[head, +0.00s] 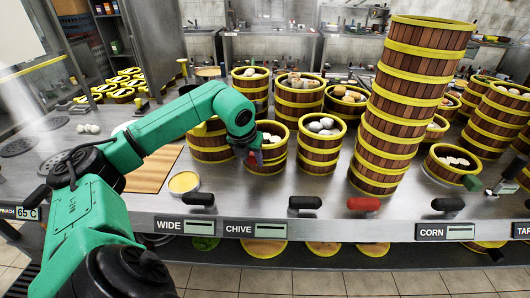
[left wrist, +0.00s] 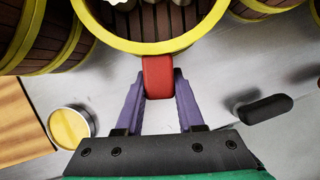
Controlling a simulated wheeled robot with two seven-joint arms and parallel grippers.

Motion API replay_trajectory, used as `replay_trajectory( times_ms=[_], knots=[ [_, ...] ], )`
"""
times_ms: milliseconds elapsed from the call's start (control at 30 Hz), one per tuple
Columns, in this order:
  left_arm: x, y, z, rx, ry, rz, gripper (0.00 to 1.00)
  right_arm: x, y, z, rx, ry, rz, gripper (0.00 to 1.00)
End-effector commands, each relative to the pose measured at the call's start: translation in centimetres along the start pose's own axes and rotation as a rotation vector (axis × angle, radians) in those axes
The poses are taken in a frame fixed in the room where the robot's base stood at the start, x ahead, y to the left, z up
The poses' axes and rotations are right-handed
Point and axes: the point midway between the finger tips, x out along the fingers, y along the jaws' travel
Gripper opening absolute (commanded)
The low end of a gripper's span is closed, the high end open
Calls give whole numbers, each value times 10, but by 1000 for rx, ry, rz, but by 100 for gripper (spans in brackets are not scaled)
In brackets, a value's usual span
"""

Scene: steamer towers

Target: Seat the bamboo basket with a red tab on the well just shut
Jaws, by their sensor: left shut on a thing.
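The bamboo basket (head: 276,152) has brown slatted sides and yellow bands, and sits in the front row on the steel counter. In the left wrist view its yellow rim (left wrist: 150,46) is at the top, with pale food partly visible inside. Its red tab (left wrist: 158,78) lies between the two purple fingers of my left gripper (left wrist: 160,95), which is shut on it. In the head view my left gripper (head: 254,160) is at the basket's front left and partly hidden by my wrist. I cannot tell which well was just shut.
A tall leaning basket tower (head: 408,110) stands to the right. Shorter stacks, such as one with white buns (head: 318,150), stand close by. Black handles (head: 305,203) and a red handle (head: 365,204) line the front edge. A yellow-topped dish (head: 184,182) is left. Bare counter lies before the stacks.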

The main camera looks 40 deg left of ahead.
Motion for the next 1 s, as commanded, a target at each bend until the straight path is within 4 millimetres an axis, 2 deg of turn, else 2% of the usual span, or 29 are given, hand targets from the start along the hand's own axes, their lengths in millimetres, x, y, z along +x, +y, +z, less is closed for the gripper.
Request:
replay_trajectory(
  times_ms=[467, 500, 567, 600, 1000],
  knots=[
    [8, 0, -3, 0, -1, 0, 0, 8, -1, 0, -1, 1, -1, 76],
    [8, 0, -3, 0, -2, 0, 45, 8, -1, 0, -1, 1, -1, 76],
    [8, 0, -3, 0, -1, 0, 68, 7, -1, 0, -1, 1, -1, 76],
    [8, 0, -3, 0, -1, 0, 72, 7, -1, 0, -1, 1, -1, 76],
    [8, 0, -4, 0, 1, 0, 72, 8, -1, 0, -1, 1, -1, 76]
  ],
)
